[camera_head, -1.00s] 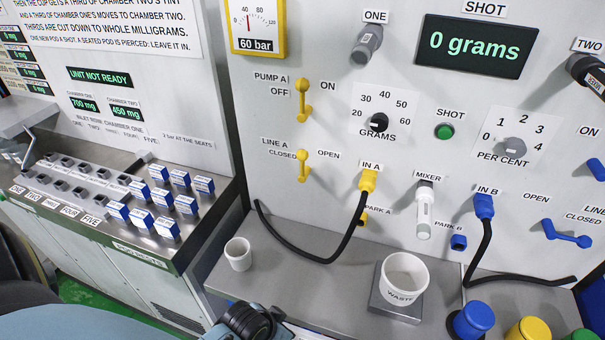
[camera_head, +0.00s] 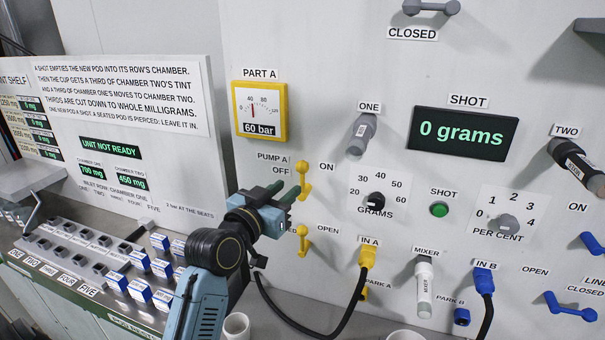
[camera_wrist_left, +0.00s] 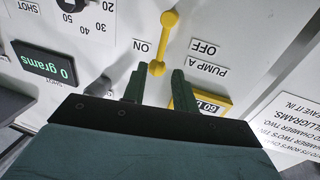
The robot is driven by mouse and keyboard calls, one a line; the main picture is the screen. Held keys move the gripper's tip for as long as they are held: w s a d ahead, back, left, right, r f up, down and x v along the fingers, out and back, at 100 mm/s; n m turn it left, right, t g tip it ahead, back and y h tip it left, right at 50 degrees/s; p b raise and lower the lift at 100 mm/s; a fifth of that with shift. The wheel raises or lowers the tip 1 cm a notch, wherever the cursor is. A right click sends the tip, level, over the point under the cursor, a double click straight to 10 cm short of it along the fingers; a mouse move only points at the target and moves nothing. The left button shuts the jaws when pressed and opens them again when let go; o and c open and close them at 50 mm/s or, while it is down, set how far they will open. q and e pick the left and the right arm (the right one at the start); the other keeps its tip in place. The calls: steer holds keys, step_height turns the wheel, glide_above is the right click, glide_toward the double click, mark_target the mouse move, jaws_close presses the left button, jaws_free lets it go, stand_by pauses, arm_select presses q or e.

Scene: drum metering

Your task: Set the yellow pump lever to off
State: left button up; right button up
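The yellow pump lever (camera_head: 304,181) is on the upright panel between the PUMP A OFF label on its left and the ON label on its right. My left gripper (camera_head: 296,178) is at the lever's left side in the head view. In the left wrist view its two dark green fingers (camera_wrist_left: 157,78) are apart, with the upper end of the lever (camera_wrist_left: 157,67) in line with the gap between them. I cannot tell whether a finger touches it. My right gripper is not in view.
A second yellow lever, LINE A (camera_head: 304,242), sits just below. The yellow-framed gauge (camera_head: 259,110) reading 60 bar is above left. The GRAMS dial (camera_head: 375,201) and IN A hose plug (camera_head: 367,257) are to the right. Blue-and-white pods (camera_head: 138,260) stand lower left.

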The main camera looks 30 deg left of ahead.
mark_target(301, 177)
arm_select(q)
steer(key=w+p, duration=0.1)
steer(key=w, duration=0.6)
steer(key=shift+w+a, duration=0.1)
steer(key=shift+w, duration=0.3)
jaws_close()
